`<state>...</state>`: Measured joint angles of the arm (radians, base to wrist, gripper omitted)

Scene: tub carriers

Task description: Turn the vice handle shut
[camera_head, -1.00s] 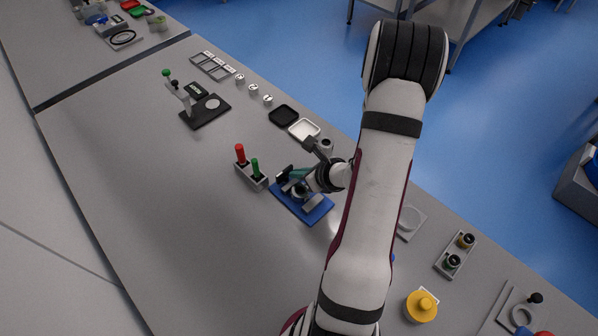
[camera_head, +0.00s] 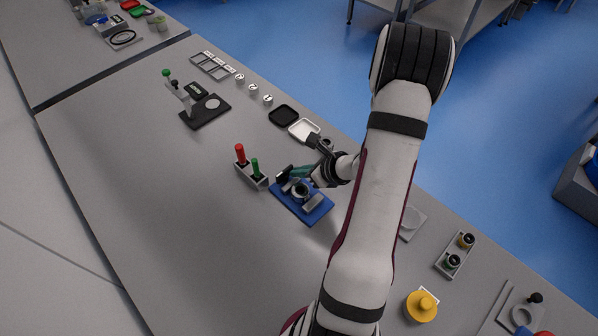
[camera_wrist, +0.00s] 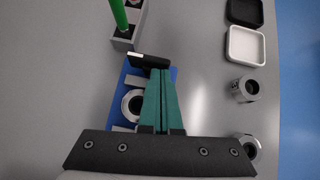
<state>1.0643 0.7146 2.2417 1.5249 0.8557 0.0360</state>
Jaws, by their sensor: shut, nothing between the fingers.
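The vice stands on a blue base plate (camera_head: 316,215), with grey jaw blocks and a round grey ring (camera_head: 300,191); the ring also shows in the wrist view (camera_wrist: 131,106), partly hidden by my fingers. A black bar with a pale end, apparently the vice handle (camera_wrist: 150,61), lies at the far end of the base, and it shows small in the head view (camera_head: 282,177). My gripper (camera_wrist: 160,73) has teal fingers closed together and empty. In the head view my gripper (camera_head: 291,174) is over the vice's far side. Its fingertips are close to the bar; contact cannot be told.
A grey block with a red and a green lever (camera_head: 252,176) stands just left of the vice. A black tray (camera_head: 283,115) and a white tray (camera_head: 303,129) lie beyond it, near the table edge.

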